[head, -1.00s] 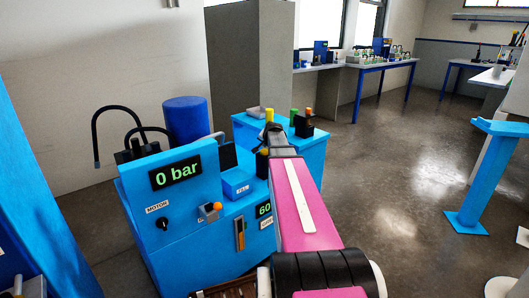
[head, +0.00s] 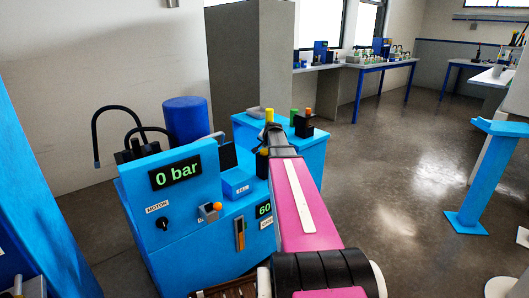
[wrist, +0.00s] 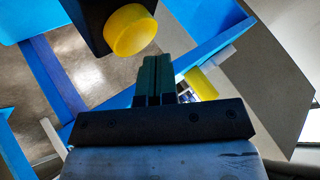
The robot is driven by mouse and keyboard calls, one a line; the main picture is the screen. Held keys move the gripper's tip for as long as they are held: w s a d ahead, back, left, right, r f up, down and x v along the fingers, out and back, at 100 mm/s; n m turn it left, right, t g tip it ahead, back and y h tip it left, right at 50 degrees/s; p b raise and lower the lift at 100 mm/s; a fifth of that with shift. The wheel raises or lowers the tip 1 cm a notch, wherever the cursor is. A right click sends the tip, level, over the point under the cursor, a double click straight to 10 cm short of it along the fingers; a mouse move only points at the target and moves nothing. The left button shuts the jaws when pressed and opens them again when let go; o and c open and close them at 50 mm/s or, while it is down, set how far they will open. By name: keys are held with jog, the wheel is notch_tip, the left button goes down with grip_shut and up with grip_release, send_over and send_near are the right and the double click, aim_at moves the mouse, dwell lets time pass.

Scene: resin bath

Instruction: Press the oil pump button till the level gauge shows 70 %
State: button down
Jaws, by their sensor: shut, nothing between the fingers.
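The blue machine (head: 195,245) carries a level readout (head: 263,210) showing 60; my arm covers its right side. A slot with an orange-yellow strip (head: 240,233) is left of it. My gripper (wrist: 154,80) is shut and empty, its dark green fingers together. In the wrist view a round yellow button (wrist: 130,30) on a black housing lies just beyond and left of the fingertips, apart from them in the picture. A second yellow piece (wrist: 201,83) shows right of the fingers. Which one is the oil pump button I cannot tell. In the head view my arm hides much of this area.
The pressure display (head: 177,173) reads 0 bar, above a black motor knob (head: 162,223) and an orange-tipped switch (head: 210,211). Green (head: 294,116) and orange-topped (head: 307,119) items stand on the blue cabinet behind. A blue stand (head: 480,180) is at right, with open floor between.

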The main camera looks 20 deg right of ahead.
aim_at(266, 150)
jog(key=shift+f, duration=0.1)
dwell(0.5)
jog(key=shift+f, duration=0.3)
jog(key=shift+f, duration=0.9)
dwell(1.4)
jog(key=shift+r, duration=1.3)
jog(key=shift+r, duration=0.15)
jog(key=shift+r, duration=2.4)
